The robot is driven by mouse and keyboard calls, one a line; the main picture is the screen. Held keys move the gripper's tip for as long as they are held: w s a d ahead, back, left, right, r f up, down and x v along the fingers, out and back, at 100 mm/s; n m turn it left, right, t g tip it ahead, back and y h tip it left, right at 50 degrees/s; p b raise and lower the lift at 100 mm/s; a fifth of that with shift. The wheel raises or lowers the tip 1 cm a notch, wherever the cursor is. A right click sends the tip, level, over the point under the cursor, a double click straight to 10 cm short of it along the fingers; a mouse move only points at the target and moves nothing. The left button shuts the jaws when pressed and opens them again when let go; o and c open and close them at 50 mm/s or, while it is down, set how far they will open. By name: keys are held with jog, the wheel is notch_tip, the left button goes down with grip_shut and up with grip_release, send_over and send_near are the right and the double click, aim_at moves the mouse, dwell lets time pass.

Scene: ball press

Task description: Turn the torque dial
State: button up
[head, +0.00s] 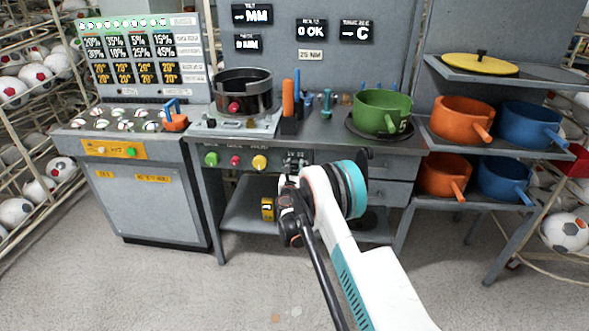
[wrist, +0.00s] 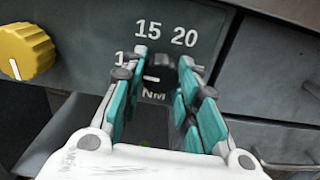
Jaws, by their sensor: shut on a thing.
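The torque dial (wrist: 163,67) is a small dark knob on the dark front panel of the bench. In the wrist view it sits between my fingertips, with "15" and "20" printed above it and "NM" below. A further number at its left is partly covered by a finger. My gripper (wrist: 165,64) is shut on the dial, with one teal-padded finger on each side. In the head view my gripper (head: 290,181) is at the panel, below the dial's printed scale. My arm and gripper hide most of the dial there.
A yellow knob (head: 260,162) is left of the dial, also in the wrist view (wrist: 26,52). Red (head: 235,160) and green (head: 211,159) knobs are further left. Drawers (head: 388,166) are at the right. A green pot (head: 382,111) stands on the bench above.

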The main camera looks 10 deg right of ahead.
jog(key=m, duration=0.4)
jog(key=shift+m, duration=0.3)
jog(key=m, duration=0.4)
jog(key=shift+a, duration=0.1)
jog(key=m, duration=0.9)
jog(key=shift+m, duration=0.3)
jog(key=m, duration=0.4)
jog(key=shift+r, duration=0.1)
jog(key=m, duration=0.9)
jog(key=shift+m, duration=2.1)
